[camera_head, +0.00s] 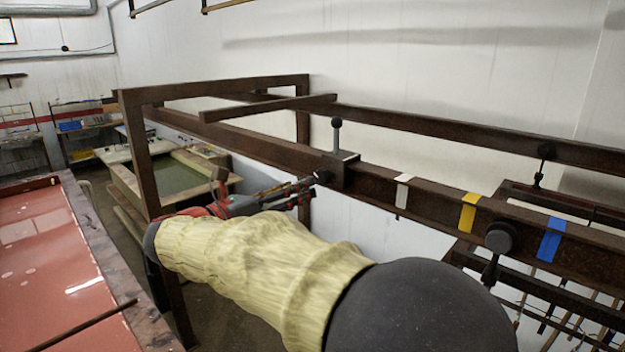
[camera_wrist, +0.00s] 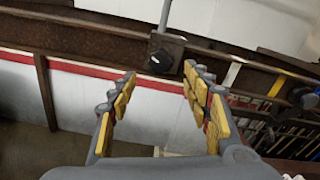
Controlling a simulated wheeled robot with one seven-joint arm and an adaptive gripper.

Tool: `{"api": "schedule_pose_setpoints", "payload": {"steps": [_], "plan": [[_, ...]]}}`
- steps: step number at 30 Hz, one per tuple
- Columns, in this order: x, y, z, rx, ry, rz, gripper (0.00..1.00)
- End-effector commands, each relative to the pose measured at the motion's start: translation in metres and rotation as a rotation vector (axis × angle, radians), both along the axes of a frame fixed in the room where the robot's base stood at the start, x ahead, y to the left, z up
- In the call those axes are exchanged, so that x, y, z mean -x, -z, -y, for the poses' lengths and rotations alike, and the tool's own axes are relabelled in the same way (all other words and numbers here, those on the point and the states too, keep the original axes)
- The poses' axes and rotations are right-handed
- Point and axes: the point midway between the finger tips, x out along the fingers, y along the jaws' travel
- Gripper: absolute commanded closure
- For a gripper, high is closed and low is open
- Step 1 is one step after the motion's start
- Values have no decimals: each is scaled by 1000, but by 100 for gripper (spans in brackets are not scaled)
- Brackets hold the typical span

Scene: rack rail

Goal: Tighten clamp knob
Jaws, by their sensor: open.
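A dark clamp block (camera_head: 345,170) sits on the brown rail (camera_head: 400,207), left of the tape marks. Its round black knob (camera_head: 322,176) faces out from the rail, and a grey post with a ball end (camera_head: 336,123) rises from it. In the wrist view the same clamp knob (camera_wrist: 160,61) appears just beyond the fingertips, roughly between them. My gripper (camera_head: 303,189) is open, its fingers pointing at the knob. In the wrist view my gripper (camera_wrist: 160,76) has yellow-padded fingers spread wide with nothing between them. No contact with the knob is visible.
White (camera_head: 402,191), yellow (camera_head: 468,212) and blue (camera_head: 549,239) tape mark the rail to the right. A second dark knob (camera_head: 499,237) stands between yellow and blue. A red-topped table (camera_head: 45,265) is at the left. A greenish tank (camera_head: 170,176) stands behind.

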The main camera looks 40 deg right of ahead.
Motion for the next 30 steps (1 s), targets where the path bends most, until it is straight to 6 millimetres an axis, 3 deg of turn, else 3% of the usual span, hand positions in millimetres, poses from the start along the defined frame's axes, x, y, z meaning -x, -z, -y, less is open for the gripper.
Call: {"api": "schedule_pose_setpoints", "payload": {"steps": [15, 26, 30], "plan": [[-5, 0, 68, -3, 1, 1, 51], [-6, 1, 74, -3, -1, 2, 51], [-6, 1, 74, -4, -1, 2, 58]]}}
